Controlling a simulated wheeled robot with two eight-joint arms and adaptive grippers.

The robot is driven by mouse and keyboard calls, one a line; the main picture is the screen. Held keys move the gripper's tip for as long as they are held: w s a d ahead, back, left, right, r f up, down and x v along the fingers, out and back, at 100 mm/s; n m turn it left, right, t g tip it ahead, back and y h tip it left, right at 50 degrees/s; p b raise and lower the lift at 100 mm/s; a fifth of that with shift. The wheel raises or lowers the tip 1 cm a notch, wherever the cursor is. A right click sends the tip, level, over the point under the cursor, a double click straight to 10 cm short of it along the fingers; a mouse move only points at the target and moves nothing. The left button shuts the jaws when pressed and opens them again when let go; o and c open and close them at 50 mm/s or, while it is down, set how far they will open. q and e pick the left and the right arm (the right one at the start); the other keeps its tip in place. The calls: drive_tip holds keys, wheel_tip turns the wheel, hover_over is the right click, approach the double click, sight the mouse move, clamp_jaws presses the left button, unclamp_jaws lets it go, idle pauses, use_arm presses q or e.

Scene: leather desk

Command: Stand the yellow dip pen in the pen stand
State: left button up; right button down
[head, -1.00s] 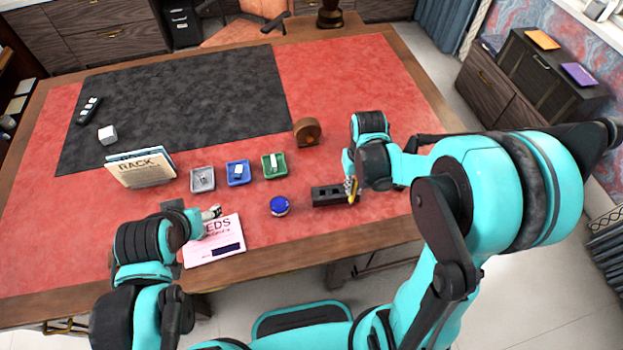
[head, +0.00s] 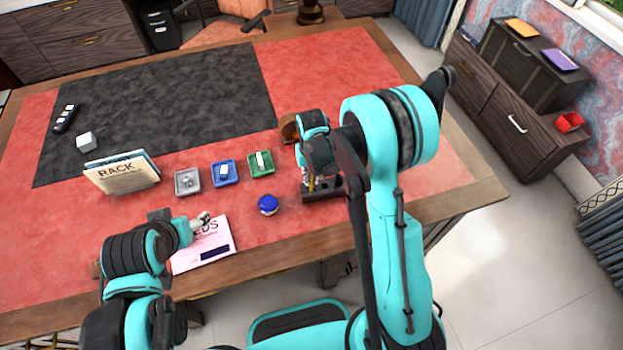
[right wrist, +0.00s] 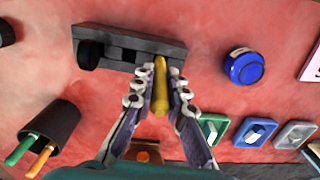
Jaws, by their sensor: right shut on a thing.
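The yellow dip pen (right wrist: 160,88) is clamped between the fingers of my right gripper (right wrist: 160,95), which is shut on it. In the head view, the pen (head: 311,184) looks roughly upright at the left part of the dark pen stand (head: 335,190), with my right gripper (head: 311,176) above. In the right wrist view, the pen's far end overlaps the edge of the pen stand (right wrist: 117,42); I cannot tell whether it is in a slot. My left gripper (head: 203,219) is over a pink booklet, its opening too small to judge.
A blue-lidded jar (head: 268,205) stands left of the stand. Green (head: 261,170), blue (head: 224,180) and grey (head: 188,188) trays sit further left. A dark cup (right wrist: 52,128) with green and orange sticks shows in the wrist view. The pink booklet (head: 188,258) lies at front.

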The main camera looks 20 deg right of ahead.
drive_tip(key=shift+f, duration=0.2)
drive_tip(key=c, duration=1.5)
unclamp_jaws()
drive_tip(key=shift+c, duration=0.2)
